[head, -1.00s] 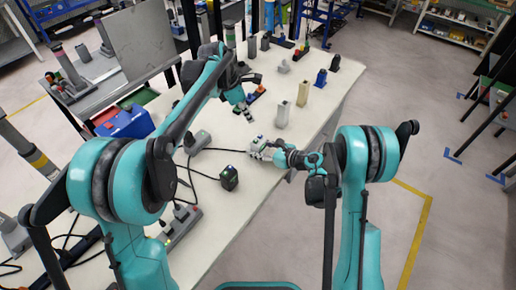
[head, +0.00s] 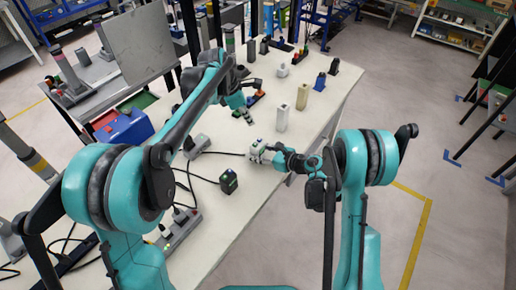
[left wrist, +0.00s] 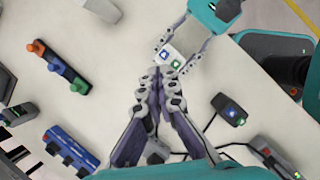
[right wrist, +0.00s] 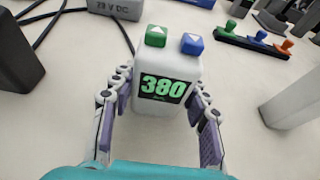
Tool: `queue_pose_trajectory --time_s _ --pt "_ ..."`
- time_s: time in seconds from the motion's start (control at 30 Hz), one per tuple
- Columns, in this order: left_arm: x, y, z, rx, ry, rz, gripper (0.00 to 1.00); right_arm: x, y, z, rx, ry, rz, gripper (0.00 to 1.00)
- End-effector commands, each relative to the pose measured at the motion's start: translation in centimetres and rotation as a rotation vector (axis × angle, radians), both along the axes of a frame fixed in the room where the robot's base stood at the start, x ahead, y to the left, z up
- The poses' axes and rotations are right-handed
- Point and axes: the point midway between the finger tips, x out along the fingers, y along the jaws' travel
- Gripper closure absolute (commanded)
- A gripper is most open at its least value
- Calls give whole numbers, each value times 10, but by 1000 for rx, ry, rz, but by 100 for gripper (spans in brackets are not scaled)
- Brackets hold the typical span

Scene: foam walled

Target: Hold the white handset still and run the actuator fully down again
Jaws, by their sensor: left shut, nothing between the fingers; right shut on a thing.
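The white handset (right wrist: 166,68) stands between the fingers of my right gripper (right wrist: 158,112), which is shut on its sides. Its display reads 380 in green. On its top are a green button (right wrist: 156,36) and a blue button (right wrist: 192,44), each with a white arrow. In the head view the handset (head: 257,149) is at the table's right edge. My left gripper (head: 249,118) is shut and empty, above the table beyond the handset. In the left wrist view its closed fingertips (left wrist: 154,80) appear just below the handset (left wrist: 174,54). I cannot tell which thing is the actuator.
A black box with a green display (head: 229,181) stands on the table (head: 245,210) near the handset. Cables run across the tabletop. A pale post (head: 282,118) and a beige post (head: 303,96) stand farther back. A strip with coloured knobs (right wrist: 252,42) lies beyond the handset.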

Motion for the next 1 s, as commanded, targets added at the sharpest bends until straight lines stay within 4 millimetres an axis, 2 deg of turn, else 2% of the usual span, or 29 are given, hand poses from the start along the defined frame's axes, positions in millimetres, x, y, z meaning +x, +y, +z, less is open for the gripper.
queue_pose_trajectory --time_s 0.2,0.43,0.83,1.0 --pt "5 -21 1 -34 -273 36 100 0 0 0 -1 0 0 87" --pt "2 -31 14 -69 -503 73 100 0 0 0 -1 1 0 87" --pt "2 -31 17 -74 -538 79 100 0 0 0 0 0 0 87" --pt "3 -31 9 -75 -537 79 100 0 0 0 0 0 0 87"
